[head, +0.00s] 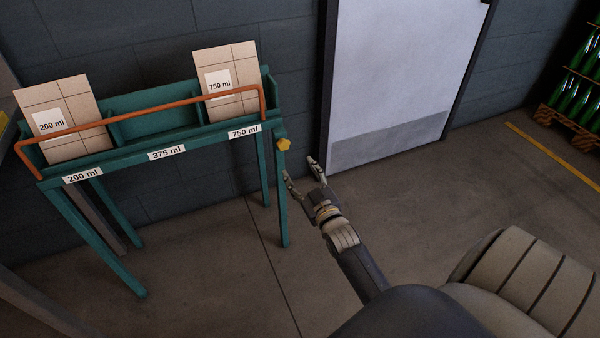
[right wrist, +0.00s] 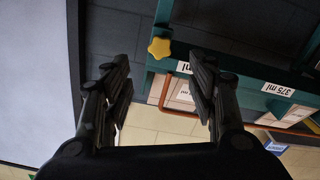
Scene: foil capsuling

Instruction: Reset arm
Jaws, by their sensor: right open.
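My right gripper (head: 302,178) is open and empty in the head view, to the right of the green rack (head: 155,113) and near its yellow star knob (head: 283,144). In the right wrist view the two fingers of this gripper (right wrist: 160,95) stand wide apart with nothing between them. The knob (right wrist: 159,48) shows beyond the fingers there, and the rack (right wrist: 262,82) appears upside down at the right. My left gripper is in neither view.
The rack holds a 200 ml carton (head: 68,125) and a 750 ml carton (head: 228,85) behind an orange rail (head: 150,117); its 375 ml bay is empty. A pale door (head: 400,75) stands behind. Green bottles (head: 575,95) are stacked at the far right. The floor at centre right is clear.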

